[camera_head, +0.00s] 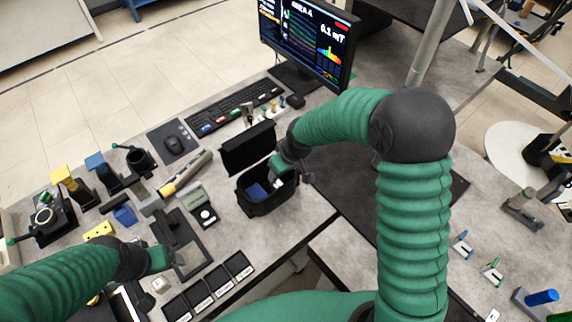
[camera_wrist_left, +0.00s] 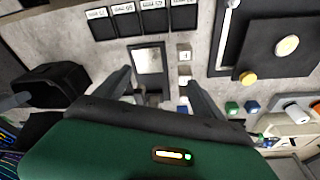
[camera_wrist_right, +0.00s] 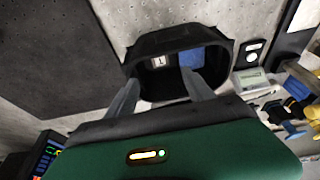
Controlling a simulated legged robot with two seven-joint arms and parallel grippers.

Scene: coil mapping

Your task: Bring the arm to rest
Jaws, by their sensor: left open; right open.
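My right arm reaches from the lower right of the head view, and its green gripper (camera_head: 292,172) is over the open black case (camera_head: 262,205). In the right wrist view, the fingers (camera_wrist_right: 163,88) are spread and empty at the near side of the case (camera_wrist_right: 220,42). A blue item (camera_wrist_right: 191,55) and a small pale block (camera_wrist_right: 158,62) lie inside it. My left arm comes in from the left, its gripper (camera_head: 172,258) over the bench by a dark stand. In the left wrist view, its fingers (camera_wrist_left: 160,85) are apart with nothing held, above a grey plate (camera_wrist_left: 150,60).
A monitor (camera_head: 308,40), keyboard (camera_head: 235,105) and mouse (camera_head: 173,145) stand at the back. Several labelled black tiles (camera_head: 210,285) lie along the front edge. Clamps and small tools crowd the left. A dark mat (camera_head: 340,190) lies right of the case.

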